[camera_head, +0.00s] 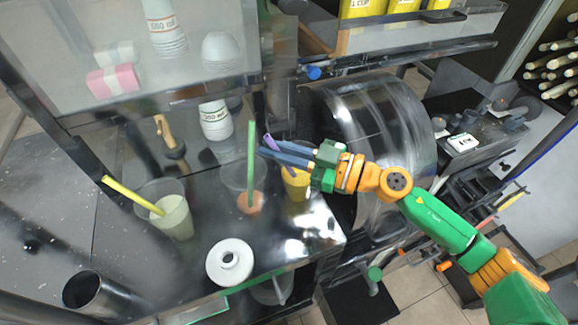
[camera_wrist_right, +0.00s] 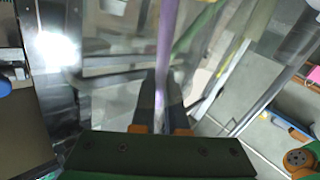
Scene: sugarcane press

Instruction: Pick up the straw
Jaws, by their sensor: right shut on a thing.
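A purple straw (camera_head: 267,141) is held between the blue fingers of my right gripper (camera_head: 264,149). It also shows in the right wrist view (camera_wrist_right: 167,45), running down between the fingers (camera_wrist_right: 156,100). Its lower part slants toward a clear cup with yellow drink (camera_head: 297,186); I cannot tell whether its end is inside. A green straw (camera_head: 251,155) stands in a clear cup with orange drink (camera_head: 251,203), just left of my right gripper. A yellow straw (camera_head: 128,193) leans in a clear cup with pale drink (camera_head: 174,219) further left. My left gripper is not in view.
A white ring-shaped object (camera_head: 229,262) and a dark metal cylinder (camera_head: 91,291) are at the front of the metal counter (camera_head: 292,240). Stacked paper cups (camera_head: 215,119) stand behind the drinks. A large shiny drum (camera_head: 372,125) is close behind my right arm.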

